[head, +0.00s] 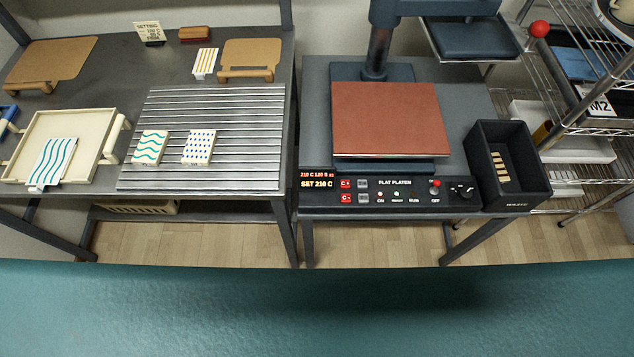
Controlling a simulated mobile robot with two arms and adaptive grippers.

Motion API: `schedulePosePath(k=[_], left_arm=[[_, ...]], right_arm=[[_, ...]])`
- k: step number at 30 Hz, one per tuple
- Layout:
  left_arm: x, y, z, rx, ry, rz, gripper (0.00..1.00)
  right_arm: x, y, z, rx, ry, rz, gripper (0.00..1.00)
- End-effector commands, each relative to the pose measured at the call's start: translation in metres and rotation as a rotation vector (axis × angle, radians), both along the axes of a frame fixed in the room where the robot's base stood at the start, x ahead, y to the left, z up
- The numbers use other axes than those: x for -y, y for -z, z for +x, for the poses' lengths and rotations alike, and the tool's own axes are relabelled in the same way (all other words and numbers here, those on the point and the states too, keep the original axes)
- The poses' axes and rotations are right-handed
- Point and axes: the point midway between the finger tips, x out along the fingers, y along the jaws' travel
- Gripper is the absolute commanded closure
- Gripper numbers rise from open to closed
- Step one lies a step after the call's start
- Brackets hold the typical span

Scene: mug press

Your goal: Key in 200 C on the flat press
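The flat press has a control panel (413,192) along its front edge, labelled FLAT PLATEN. Its display (318,179) shows a small red line that seems to read 210 C 120 S, and below it SET 210 C. Right of the display are a red C+ button (346,184) and a red C- button (346,198), each with a grey button beside it. The flat platen (390,120) is covered by a red-brown sheet, and the upper head is swung clear of it. A setting card (149,32) on the left bench seems to read 200 C. Neither gripper is in view.
Right of the press stands a black bin (508,165) with tan pieces inside. The left bench holds a slatted rack (205,150) with two patterned blocks, a cream tray (62,146) and brown boards (250,55). A wire shelf (590,120) stands far right. Space before the panel is clear.

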Motion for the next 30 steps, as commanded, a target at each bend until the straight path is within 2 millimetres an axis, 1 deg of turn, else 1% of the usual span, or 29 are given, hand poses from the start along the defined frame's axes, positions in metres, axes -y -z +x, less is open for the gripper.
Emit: schedulePosePath(k=[12, 30], left_arm=[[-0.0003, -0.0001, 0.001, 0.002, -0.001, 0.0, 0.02], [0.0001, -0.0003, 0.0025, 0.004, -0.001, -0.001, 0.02]], right_arm=[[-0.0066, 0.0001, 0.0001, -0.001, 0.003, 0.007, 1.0], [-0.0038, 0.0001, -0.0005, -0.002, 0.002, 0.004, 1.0]])
